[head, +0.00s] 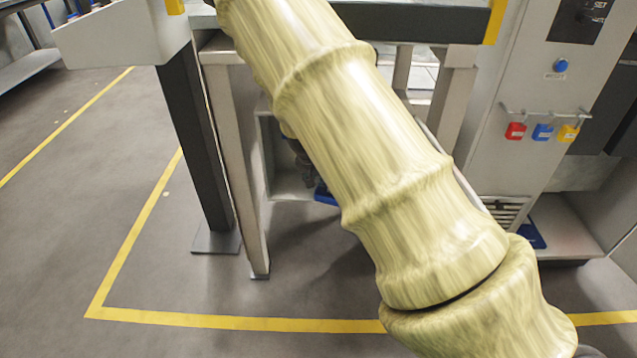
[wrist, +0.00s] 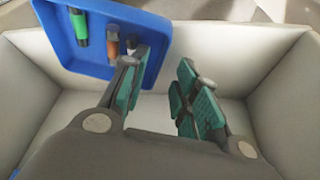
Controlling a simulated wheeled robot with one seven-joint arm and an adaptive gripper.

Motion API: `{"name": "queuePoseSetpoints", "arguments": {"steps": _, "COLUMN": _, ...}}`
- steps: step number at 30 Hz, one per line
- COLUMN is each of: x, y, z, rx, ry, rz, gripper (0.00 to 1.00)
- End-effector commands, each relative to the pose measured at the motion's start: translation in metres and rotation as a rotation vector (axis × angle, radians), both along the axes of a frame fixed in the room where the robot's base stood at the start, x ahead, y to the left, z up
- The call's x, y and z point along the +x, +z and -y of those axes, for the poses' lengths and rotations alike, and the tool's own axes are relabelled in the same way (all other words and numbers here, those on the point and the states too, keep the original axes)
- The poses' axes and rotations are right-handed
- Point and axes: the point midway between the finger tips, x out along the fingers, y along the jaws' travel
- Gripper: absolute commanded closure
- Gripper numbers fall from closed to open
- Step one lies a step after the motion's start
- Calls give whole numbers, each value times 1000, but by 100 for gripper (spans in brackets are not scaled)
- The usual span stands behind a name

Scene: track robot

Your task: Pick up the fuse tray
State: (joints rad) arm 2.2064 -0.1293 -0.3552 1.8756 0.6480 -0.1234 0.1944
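The fuse tray (wrist: 95,58) is a shallow blue tray at the upper left of the wrist view. It sits at an angle inside a white-walled bin (wrist: 285,95). It holds a green fuse (wrist: 79,26), an orange-brown one (wrist: 112,42) and a dark one with a pale end. My gripper (wrist: 162,90) is open, with teal pads. Its left finger overlaps the tray's interior in the picture, and its right finger is to the right of the tray's right wall. Contact with the tray cannot be told. The gripper is not visible in the head view.
In the head view my arm covers the middle. A grey cabinet (head: 535,110) with red, blue and yellow tags stands at right. Table legs (head: 235,165) stand left of centre. Open grey floor with yellow lines (head: 230,322) lies at left and front.

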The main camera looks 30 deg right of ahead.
Motion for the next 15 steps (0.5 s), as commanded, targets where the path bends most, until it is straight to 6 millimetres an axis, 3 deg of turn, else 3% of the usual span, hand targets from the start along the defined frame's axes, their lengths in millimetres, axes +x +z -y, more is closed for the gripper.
{"name": "queuePoseSetpoints", "arguments": {"steps": 15, "x": -20, "y": 77, "z": -25, "rx": -1, "ry": 2, "rz": 1, "gripper": 70}}
